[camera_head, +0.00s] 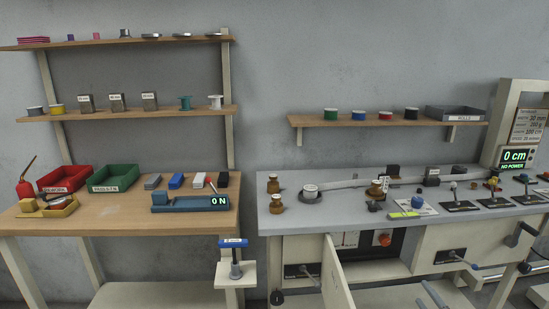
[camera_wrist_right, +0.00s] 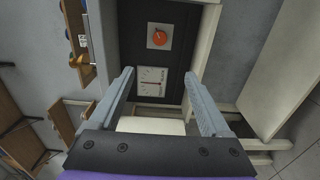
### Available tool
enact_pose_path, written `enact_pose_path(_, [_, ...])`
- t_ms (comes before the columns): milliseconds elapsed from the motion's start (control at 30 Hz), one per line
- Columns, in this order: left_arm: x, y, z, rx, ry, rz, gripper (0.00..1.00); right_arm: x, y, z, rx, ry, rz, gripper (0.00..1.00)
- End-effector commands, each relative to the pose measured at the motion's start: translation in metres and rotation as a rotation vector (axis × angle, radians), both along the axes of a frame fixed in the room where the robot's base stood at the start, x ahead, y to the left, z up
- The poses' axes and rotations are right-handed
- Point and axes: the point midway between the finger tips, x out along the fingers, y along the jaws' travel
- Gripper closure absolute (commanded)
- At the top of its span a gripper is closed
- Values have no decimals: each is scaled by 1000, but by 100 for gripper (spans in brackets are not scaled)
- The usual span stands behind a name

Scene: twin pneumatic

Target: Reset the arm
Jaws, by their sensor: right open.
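My right gripper (camera_wrist_right: 160,76) is open, with two grey fingers apart and nothing between them in the right wrist view. In the head view its fingers (camera_head: 431,296) show at the bottom edge, low in front of the workbench. Beyond the fingers in the wrist view is an open cabinet with a dark panel. The panel has a red knob (camera_wrist_right: 161,38) and a white gauge (camera_wrist_right: 152,82). The knob also shows in the head view (camera_head: 384,239). My left gripper is not in view.
The cabinet door (camera_head: 337,274) stands open toward the front. The grey workbench (camera_head: 330,228) holds spools, levers and small parts. A lever (camera_head: 458,258) sticks out of its front. The wooden table (camera_head: 115,225) at left holds red and green bins. A display (camera_head: 515,156) reads 0 cm, NO POWER.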

Motion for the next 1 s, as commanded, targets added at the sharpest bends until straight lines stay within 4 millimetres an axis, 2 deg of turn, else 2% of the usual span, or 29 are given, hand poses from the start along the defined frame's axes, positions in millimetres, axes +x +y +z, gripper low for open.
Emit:
enact_pose_path(100, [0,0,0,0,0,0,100,0,12,26,80,-3,-63,19])
enact_pose_path(267, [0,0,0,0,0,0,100,-7,27,59,228,9,-179,19])
enact_pose_path(367, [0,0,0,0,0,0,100,-19,40,75,341,31,-263,19])
enact_pose_path(467, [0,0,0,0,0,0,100,-41,58,87,479,71,-355,19])
enact_pose_path(567, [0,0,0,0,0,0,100,-72,80,90,632,136,-456,19])
enact_pose_path(667, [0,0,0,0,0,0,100,-111,106,82,783,223,-554,19])
enact_pose_path(767, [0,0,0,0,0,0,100,-157,135,66,926,334,-647,19])
enact_pose_path(1000, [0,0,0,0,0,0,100,-276,209,16,1189,643,-835,19])
